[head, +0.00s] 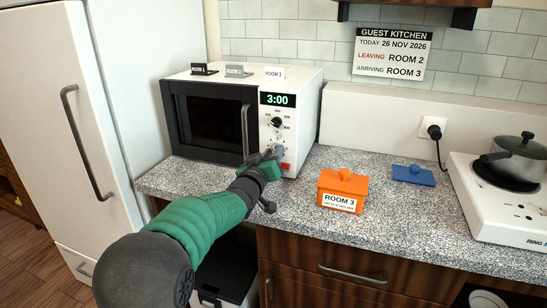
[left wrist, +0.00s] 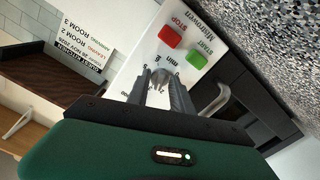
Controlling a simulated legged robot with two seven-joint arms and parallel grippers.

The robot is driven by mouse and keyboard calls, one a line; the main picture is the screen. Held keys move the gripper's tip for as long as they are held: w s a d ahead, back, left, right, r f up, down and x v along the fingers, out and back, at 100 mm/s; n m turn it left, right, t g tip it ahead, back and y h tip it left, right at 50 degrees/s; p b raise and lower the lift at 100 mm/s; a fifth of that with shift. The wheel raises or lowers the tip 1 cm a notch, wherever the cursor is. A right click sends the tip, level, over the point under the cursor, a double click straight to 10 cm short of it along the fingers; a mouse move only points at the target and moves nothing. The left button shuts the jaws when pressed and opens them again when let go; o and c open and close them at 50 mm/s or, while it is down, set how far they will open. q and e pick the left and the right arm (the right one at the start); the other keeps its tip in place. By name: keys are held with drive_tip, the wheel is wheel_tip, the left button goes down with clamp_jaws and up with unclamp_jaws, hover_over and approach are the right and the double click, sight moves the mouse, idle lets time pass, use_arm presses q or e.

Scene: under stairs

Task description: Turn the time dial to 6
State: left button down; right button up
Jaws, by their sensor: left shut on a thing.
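The white microwave (head: 302,110) stands on the counter with its black door shut and its display (head: 277,100) reading 3:00. The time dial (head: 279,149) is the lower knob on its panel. My left gripper (head: 270,157) reaches the panel from the front and is shut on this dial. In the left wrist view both fingers (left wrist: 162,88) close around the grey time dial (left wrist: 160,74), with minute numbers printed around it. The dial's pointer is hidden between the fingers. My right gripper is in neither view.
The upper knob (head: 277,122) sits above the time dial. In the left wrist view the red stop button (left wrist: 170,37) and green start button (left wrist: 197,60) are close to the fingers.

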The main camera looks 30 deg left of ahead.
use_arm(q)
drive_tip(key=shift+f+m+b, duration=0.15)
drive_tip(key=shift+m+b, duration=7.1)
drive_tip(key=shift+m, duration=8.65)
drive_tip(key=c, duration=1.5)
unclamp_jaws()
drive_tip(key=shift+a, duration=0.15)
